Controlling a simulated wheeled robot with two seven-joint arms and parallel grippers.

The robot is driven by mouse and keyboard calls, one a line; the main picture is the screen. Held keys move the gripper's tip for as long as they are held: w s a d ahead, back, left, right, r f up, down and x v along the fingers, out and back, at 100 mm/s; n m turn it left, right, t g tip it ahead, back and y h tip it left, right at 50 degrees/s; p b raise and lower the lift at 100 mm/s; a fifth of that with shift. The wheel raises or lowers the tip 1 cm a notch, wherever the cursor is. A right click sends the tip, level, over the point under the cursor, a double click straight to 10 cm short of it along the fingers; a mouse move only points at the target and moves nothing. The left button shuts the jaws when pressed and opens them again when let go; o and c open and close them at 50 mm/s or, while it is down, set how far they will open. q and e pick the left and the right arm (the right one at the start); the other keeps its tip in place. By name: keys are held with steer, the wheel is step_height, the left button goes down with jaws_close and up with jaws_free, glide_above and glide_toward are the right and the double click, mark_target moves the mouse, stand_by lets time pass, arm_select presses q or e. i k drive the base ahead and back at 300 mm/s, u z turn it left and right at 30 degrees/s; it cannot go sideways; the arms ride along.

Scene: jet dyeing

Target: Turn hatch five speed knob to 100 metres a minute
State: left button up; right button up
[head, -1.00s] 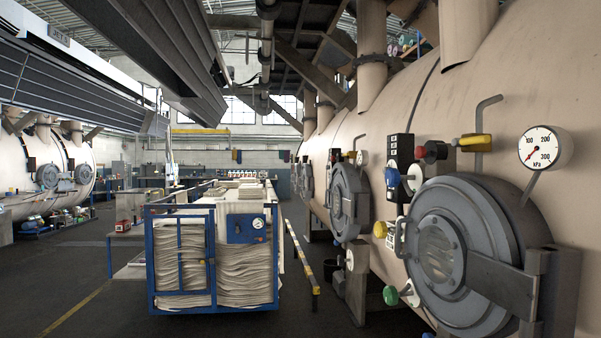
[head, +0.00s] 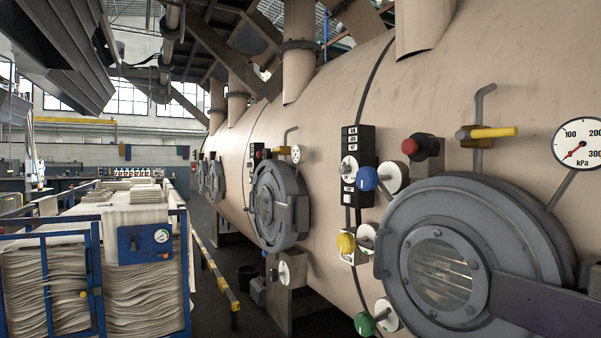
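The nearest round hatch (head: 437,272) is grey with a glass port, at the lower right of the head view. To its left a tall black panel (head: 351,145) with small white labels carries a white dial (head: 348,168). A blue knob (head: 366,179) sits beside it on a white disc, with a yellow knob (head: 346,243) below. A green knob (head: 364,323) is lowest and a red knob (head: 410,146) is upper right. I cannot read hatch numbers or scale marks, so which knob sets hatch five's speed is unclear. Neither of my grippers is in view.
More hatches (head: 278,205) line the long beige vessel (head: 340,90). A pressure gauge (head: 577,144) and a yellow-handled valve (head: 492,132) are near the closest hatch. A blue fabric cart (head: 95,250) stands left. A yellow-and-black rail (head: 217,275) borders the aisle floor.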

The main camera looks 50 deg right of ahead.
mark_target(344, 169)
steer(key=i, duration=0.45)
steer(key=z, duration=2.8)
